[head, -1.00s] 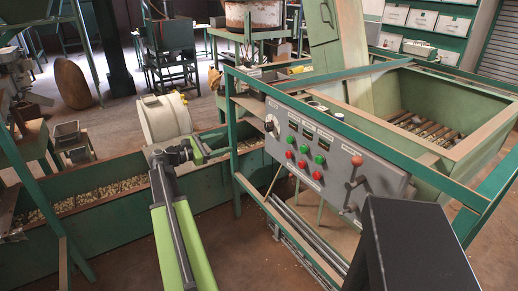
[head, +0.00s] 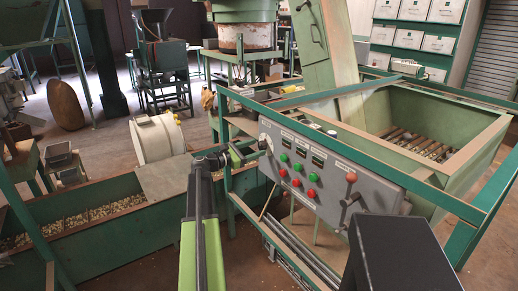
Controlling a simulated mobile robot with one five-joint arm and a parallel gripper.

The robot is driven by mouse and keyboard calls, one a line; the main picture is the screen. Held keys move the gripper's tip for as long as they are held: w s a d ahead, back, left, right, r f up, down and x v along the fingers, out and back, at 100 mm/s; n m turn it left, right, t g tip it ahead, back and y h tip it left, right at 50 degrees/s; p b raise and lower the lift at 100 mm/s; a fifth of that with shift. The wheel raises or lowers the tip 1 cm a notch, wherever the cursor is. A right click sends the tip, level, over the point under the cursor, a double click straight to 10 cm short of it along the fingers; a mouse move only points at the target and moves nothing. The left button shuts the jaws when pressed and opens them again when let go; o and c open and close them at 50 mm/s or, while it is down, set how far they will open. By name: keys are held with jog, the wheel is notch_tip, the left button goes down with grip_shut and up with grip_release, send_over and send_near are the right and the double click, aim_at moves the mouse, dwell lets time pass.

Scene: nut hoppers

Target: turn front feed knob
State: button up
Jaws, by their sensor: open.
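A grey control panel (head: 322,172) is mounted in a green metal frame at the middle right of the head view. The front feed knob, with a pale dial plate (head: 267,134) behind it, is at the panel's left end. My gripper (head: 258,149) is at this end of the panel, its fingers pointing right toward the knob. The fingers partly cover the knob and lower dial. The gripper is open. I cannot tell whether the fingers are around the knob or touch it.
Green and red buttons (head: 297,183) and a red-balled lever (head: 351,178) are to the right on the panel. A green frame bar (head: 300,155) runs above and across it. A long trough of nuts (head: 90,215) lies at left.

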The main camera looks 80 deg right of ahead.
jog(key=shift+x, duration=1.05)
grip_shut()
